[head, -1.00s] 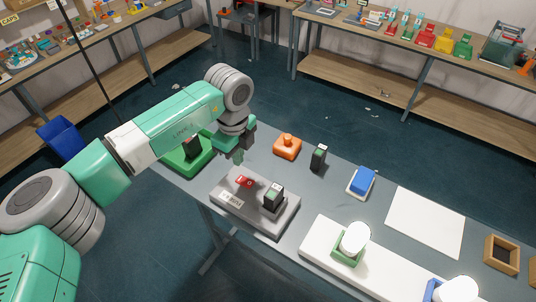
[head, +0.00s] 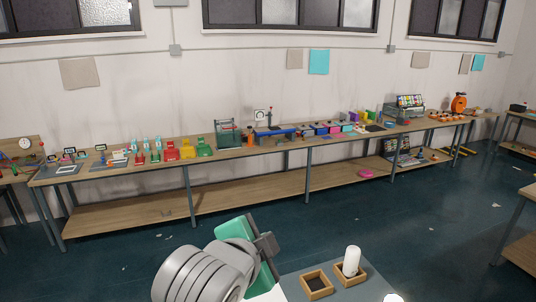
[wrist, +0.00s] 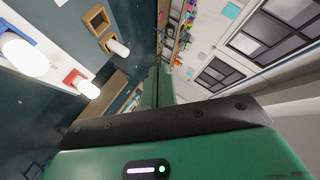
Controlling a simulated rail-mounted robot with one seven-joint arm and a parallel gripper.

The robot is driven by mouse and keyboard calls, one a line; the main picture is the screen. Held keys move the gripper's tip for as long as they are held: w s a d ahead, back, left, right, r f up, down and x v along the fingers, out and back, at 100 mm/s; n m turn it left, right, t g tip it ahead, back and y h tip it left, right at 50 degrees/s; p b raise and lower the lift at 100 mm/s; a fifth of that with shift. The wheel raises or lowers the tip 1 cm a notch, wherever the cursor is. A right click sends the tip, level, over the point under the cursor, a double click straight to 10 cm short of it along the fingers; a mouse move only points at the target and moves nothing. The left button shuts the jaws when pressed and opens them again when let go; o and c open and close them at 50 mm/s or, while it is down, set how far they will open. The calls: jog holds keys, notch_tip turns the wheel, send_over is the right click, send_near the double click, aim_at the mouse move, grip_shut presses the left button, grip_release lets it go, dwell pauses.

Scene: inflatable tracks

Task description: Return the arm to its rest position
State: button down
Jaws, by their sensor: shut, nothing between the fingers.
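My gripper shows in the wrist view (wrist: 160,86), its green fingers together with nothing between them. In the head view, my grey wrist and the dark and green hand are at the bottom centre, raised in front of the table's end. The fingertips cannot be made out there. The hand is apart from everything on the table.
A wooden box (head: 316,285) and a white cylinder (head: 352,261) in another wooden box stand on the grey table (head: 375,283). White cylinders in a blue holder (wrist: 36,37) and a red holder (wrist: 70,76) show in the wrist view. A long loaded bench (head: 240,153) lines the wall.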

jog(key=s+d+r+n+t+h, duration=0.25)
jog(key=s+d+r+t, duration=0.3)
jog(key=d+r, duration=0.5)
jog(key=s+a+r+n+t+y, duration=0.3)
jog(key=s+r+n, duration=0.1)
jog(key=s, duration=0.3)
jog(key=s+a+r+n+t+y, duration=0.3)
jog(key=s+r+n+t, duration=0.1)
jog(key=s+n, duration=0.3)
jog(key=shift+s+a+r, duration=0.2)
jog(key=shift+s+r, duration=0.4)
jog(key=shift+s, duration=0.2)
